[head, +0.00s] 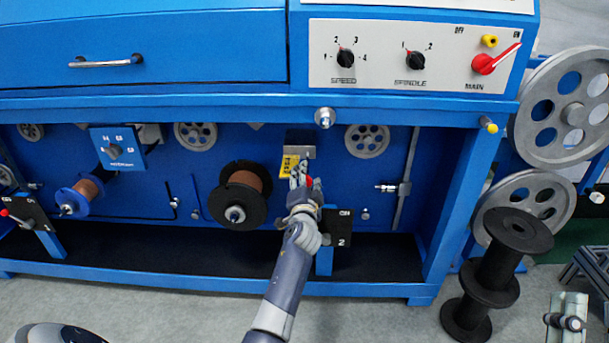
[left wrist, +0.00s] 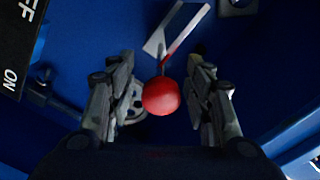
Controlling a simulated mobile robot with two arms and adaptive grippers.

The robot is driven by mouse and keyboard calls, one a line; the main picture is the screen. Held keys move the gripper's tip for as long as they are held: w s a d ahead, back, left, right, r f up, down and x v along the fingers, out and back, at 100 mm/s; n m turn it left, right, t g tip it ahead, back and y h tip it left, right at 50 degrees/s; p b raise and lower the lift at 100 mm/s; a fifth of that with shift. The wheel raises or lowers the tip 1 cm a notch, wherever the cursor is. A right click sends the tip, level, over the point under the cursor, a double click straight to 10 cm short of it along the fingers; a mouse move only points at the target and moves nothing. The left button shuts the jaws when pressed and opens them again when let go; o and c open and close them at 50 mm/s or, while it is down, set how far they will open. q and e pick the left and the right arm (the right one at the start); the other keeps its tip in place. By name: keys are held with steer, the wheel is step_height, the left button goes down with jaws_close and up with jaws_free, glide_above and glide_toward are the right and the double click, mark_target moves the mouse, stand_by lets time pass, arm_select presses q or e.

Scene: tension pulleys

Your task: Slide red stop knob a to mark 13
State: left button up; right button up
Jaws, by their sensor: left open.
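A red ball knob (left wrist: 161,96) sits between the two fingers of my left gripper (left wrist: 162,100) in the left wrist view, with a gap to each finger. It is on a thin rod with a red-edged metal bracket (left wrist: 178,30) behind it. In the head view my left gripper (head: 304,190) reaches up to the blue machine front, and a bit of red (head: 309,182) shows by its fingers. The gripper is open. A yellow label (head: 289,165) hangs just above it. No mark numbered 13 can be read.
A black switch plate (head: 337,228) is close right of my gripper; an ON/OFF plate (left wrist: 15,42) shows in the wrist view. A black spool with copper wire (head: 258,181) is at left. The blue machine frame (head: 215,288) runs below, with stacked black spools (head: 497,268) at right.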

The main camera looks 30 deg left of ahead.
arm_select(q)
steer(key=shift+d+r, duration=0.1)
steer(key=shift+c, duration=0.6)
jaws_close()
